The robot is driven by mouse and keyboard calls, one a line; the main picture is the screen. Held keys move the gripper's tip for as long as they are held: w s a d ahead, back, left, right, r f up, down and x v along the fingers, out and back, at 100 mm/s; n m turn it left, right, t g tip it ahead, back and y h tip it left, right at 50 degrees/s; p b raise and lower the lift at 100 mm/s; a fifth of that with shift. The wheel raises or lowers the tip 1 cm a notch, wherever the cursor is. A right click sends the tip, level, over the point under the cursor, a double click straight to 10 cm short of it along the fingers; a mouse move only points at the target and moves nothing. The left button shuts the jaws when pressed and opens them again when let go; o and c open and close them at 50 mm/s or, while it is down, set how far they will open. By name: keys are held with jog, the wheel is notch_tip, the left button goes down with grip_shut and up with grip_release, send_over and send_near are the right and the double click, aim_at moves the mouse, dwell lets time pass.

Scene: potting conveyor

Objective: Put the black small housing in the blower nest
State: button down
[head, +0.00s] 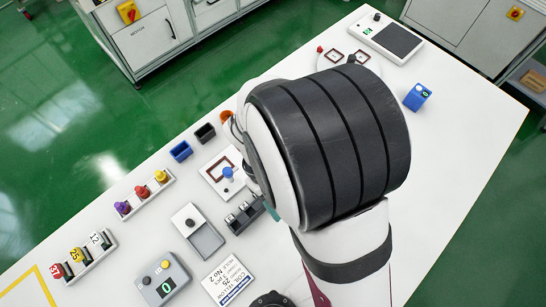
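A small open-topped black housing (205,133) stands on the white table between a blue housing (181,151) and an orange round part (226,117) that is partly hidden by my arm. I cannot tell for certain which fixture is the blower nest. A white plate with a dark red square outline and a blue knob (227,173) lies just in front of the housings. A round white plate with dark red square outlines (335,58) shows partly behind my arm at the back. My gripper is hidden by my large arm link, so its state does not show.
A dark slotted block (244,217) sits beside my arm. Racks of coloured knobs (143,194) and numbered pieces (86,256), a grey button box (164,279), a scale-like device (198,232) and a blue box (417,97) stand on the table. The right side is mostly clear.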

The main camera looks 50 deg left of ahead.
jog(key=w+d+r+m+g+y, duration=0.45)
jog(key=w+d+r+m, duration=1.35)
jog(key=w+d+r, duration=0.5)
jog(key=w+a+f+m+y, duration=0.1)
jog(key=w+a+f+m, duration=0.15)
jog(key=a+f, duration=0.4)
jog(key=w+a+f+m+y, duration=0.1)
jog(key=w+a+f+m, duration=0.2)
jog(key=a, duration=0.6)
jog(key=s+a+f+m+t+y, duration=0.15)
jog(key=a+f+m, duration=0.25)
jog(key=a, duration=0.4)
jog(key=s+a+f+m+t, duration=0.2)
jog(key=a+f+m, duration=0.15)
jog(key=a, duration=0.45)
jog(key=s+a+f+m+t+y, duration=0.1)
jog(key=s+a+f+m, duration=0.15)
jog(key=a+m, duration=0.4)
jog(key=shift+n, duration=0.75)
jog(key=shift+d+x, duration=0.2)
jog(key=shift+x, duration=1.65)
jog(key=shift+d+x, duration=0.25)
jog(key=shift+x, duration=1.6)
jog(key=shift+w+f, duration=0.15)
jog(key=shift+f, duration=0.8)
